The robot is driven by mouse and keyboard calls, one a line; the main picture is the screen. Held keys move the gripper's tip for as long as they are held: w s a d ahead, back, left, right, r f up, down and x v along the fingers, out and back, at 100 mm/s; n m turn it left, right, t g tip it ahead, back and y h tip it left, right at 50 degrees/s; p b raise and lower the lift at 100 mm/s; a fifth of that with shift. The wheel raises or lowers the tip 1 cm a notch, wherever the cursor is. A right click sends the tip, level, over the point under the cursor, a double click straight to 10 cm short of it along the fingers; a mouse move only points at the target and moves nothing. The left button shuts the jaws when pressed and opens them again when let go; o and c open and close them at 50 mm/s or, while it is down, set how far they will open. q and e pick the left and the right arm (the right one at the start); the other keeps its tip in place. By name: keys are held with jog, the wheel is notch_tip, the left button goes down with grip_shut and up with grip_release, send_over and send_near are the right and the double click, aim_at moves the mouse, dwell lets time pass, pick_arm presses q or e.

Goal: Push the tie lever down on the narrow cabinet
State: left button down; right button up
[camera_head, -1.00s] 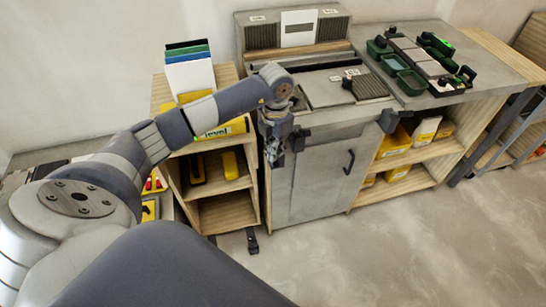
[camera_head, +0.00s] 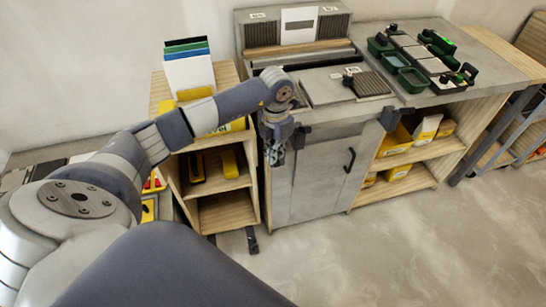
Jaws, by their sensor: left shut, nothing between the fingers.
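The narrow cabinet (camera_head: 318,185) is grey, with one door and a black handle (camera_head: 349,160). Dark blocks stick out at its upper left corner (camera_head: 300,136) and upper right corner (camera_head: 389,118); I cannot tell whether either is the tie lever. My left gripper (camera_head: 276,157) points down, shut and empty, in front of the cabinet's upper left edge, just left of the left block. I cannot tell whether it touches anything. My left wrist hides part of that corner. My right gripper is out of view.
An open wooden shelf (camera_head: 226,211) with yellow items stands left of the cabinet. A wooden shelf with yellow boxes (camera_head: 395,142) is on the right, under a grey worktop with green trays (camera_head: 412,80). A small black piece (camera_head: 252,240) is low by the left shelf. The floor in front is clear.

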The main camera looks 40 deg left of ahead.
aim_at(276, 164)
pick_arm(q)
jog(key=shift+s+d+f+b, duration=0.1)
jog(key=shift+f+b, duration=0.75)
jog(key=shift+f, duration=0.45)
jog(key=shift+s+d+f+b, duration=0.1)
jog(key=shift+f+b, duration=0.75)
jog(key=shift+f, duration=0.4)
jog(key=shift+w, duration=0.1)
jog(key=shift+r, duration=0.15)
jog(key=shift+r+p, duration=0.65)
jog(key=shift+r, duration=0.05)
notch_tip(276, 164, up, 7)
jog(key=p, duration=0.4)
jog(key=shift+f, duration=0.2)
jog(key=shift+f, duration=0.1)
